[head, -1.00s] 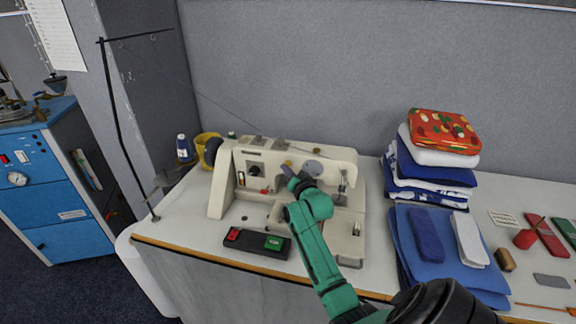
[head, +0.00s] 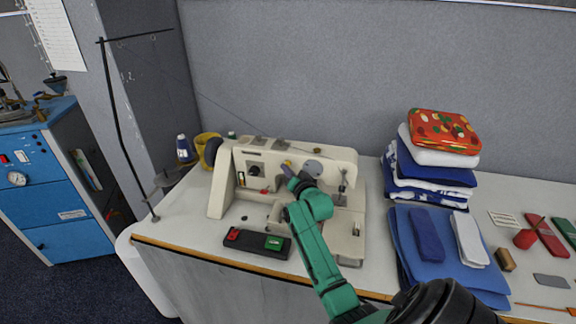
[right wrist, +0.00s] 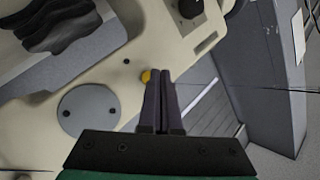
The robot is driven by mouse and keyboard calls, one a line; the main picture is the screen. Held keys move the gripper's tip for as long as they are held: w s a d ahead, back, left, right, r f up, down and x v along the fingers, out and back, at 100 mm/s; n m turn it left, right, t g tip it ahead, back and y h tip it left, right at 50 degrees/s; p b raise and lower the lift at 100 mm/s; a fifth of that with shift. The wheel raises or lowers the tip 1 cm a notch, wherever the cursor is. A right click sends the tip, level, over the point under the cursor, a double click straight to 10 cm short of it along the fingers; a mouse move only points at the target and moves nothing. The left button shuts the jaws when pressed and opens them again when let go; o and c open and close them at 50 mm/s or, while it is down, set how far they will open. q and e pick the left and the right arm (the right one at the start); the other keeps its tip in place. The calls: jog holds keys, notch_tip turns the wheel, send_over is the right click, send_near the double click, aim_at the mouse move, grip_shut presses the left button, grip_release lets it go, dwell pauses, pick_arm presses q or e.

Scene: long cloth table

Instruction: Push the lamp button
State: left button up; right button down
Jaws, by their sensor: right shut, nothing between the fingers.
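A cream sewing machine (head: 235,190) stands on the table. A small yellow button (right wrist: 146,76), which I take for the lamp button, is on its cream body in the right wrist view. It shows only as a small yellow spot in the head view (head: 288,163), beside my gripper's tip. My right gripper (right wrist: 163,73) is shut and empty, its fingertips pointing at the machine's front. The tips appear just beside the yellow button and partly cover it. I cannot tell whether they touch it. My left gripper is not in view.
A black switch box (head: 257,243) with red and green buttons lies in front of the machine. Folded cloths (head: 430,172) with a red patterned bundle are stacked to the right. A thin black thread stand (head: 120,130) rises at the left, by thread spools (head: 184,148).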

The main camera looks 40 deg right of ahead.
jog(key=shift+d, duration=0.1)
jog(key=shift+w+d, duration=0.25)
jog(key=shift+d, duration=0.05)
jog(key=shift+s+a+p, duration=0.3)
jog(key=shift+a+p, duration=0.1)
jog(key=s+a+p, duration=0.3)
jog(key=a+p, duration=0.2)
jog(key=shift+s, duration=0.2)
